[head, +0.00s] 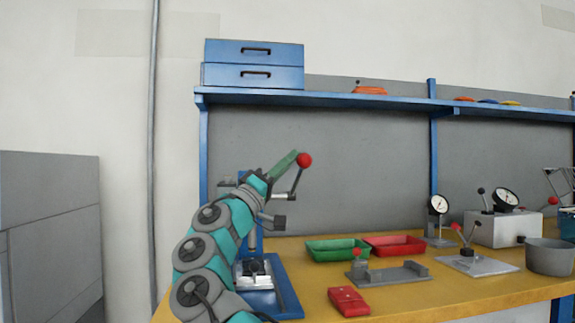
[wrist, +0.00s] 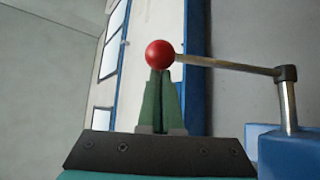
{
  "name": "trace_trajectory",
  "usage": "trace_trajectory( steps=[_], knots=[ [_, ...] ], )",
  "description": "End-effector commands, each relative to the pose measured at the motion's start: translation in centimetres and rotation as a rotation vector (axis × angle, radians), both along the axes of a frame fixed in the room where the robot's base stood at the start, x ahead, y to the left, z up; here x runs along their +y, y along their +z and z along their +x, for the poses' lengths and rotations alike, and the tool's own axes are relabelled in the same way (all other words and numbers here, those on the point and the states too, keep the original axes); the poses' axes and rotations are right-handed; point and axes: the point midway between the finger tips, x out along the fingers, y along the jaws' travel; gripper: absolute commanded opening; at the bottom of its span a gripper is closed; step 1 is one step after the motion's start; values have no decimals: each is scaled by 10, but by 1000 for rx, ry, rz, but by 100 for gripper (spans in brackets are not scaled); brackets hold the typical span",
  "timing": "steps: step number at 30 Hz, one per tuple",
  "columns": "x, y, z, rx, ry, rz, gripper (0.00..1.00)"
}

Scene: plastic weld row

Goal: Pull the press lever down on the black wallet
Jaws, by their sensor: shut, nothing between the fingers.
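The blue press (head: 284,290) stands at the left end of the bench, partly hidden behind my arm. Its lever (head: 296,182) slants up to a red ball knob (head: 304,160). In the wrist view the lever rod (wrist: 225,65) runs from the knob (wrist: 159,54) to a grey pivot at the right. My gripper (head: 296,154) is shut and empty, its green fingertips (wrist: 160,75) right at the knob; I cannot tell whether they touch it. A small dark item (head: 257,267) lies on the pale plate of the press; I cannot tell whether it is the black wallet.
A red wallet-like item (head: 348,301) lies on the yellow bench (head: 420,298) right of the press. Green (head: 337,250) and red trays (head: 395,246), a grey fixture (head: 390,274) and dial gauges stand further right. A blue shelf (head: 370,100) runs above.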

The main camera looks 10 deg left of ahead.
Motion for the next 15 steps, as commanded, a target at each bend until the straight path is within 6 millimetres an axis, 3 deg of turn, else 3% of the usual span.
trace_trajectory(
  steps=[15],
  knots=[
    [-8,-52,-20,5,-7,1,0]
  ],
)
